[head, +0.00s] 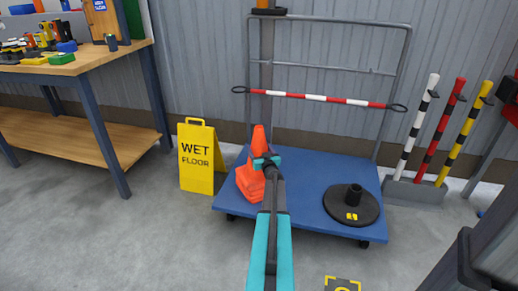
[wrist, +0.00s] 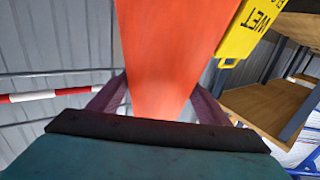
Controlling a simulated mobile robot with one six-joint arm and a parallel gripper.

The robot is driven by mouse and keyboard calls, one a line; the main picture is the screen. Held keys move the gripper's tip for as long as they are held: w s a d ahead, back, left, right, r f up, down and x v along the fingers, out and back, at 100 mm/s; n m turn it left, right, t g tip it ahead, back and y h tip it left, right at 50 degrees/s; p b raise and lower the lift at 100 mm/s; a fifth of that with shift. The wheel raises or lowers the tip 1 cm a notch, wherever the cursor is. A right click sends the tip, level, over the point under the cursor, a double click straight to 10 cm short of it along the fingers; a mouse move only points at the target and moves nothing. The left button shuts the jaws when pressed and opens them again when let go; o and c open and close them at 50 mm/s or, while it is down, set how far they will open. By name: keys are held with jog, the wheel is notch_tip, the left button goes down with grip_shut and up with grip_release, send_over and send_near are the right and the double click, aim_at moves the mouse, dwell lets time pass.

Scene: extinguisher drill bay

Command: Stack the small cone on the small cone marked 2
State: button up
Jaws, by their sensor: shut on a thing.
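My gripper (head: 265,160) is shut on a small orange cone (head: 259,138), whose upper part shows above the jaws, roughly upright. In the wrist view the cone (wrist: 170,50) fills the space between the two fingers. Behind and just below my gripper, several stacked orange cones (head: 249,182) stand on the left part of a blue cart (head: 305,175). My gripper and arm hide part of this stack. I cannot tell whether the held cone touches it. No number 2 is readable on any cone.
A yellow wet floor sign (head: 196,158) stands left of the cart. A round black base (head: 351,207) sits on the cart's right. A red-and-white bar (head: 320,98) crosses the cart's frame. Striped posts (head: 423,130) stand at right, a workbench (head: 75,65) at left.

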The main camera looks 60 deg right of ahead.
jog(key=shift+f, duration=0.15)
jog(key=o, duration=1.8)
jog(key=shift+o, duration=0.7)
jog(key=shift+f, duration=0.1)
jog(key=p+v, duration=0.2)
jog(key=v, duration=1.1)
jog(key=shift+s+a, duration=0.3)
jog(key=shift+w+p, duration=0.1)
jog(key=shift+p, duration=0.2)
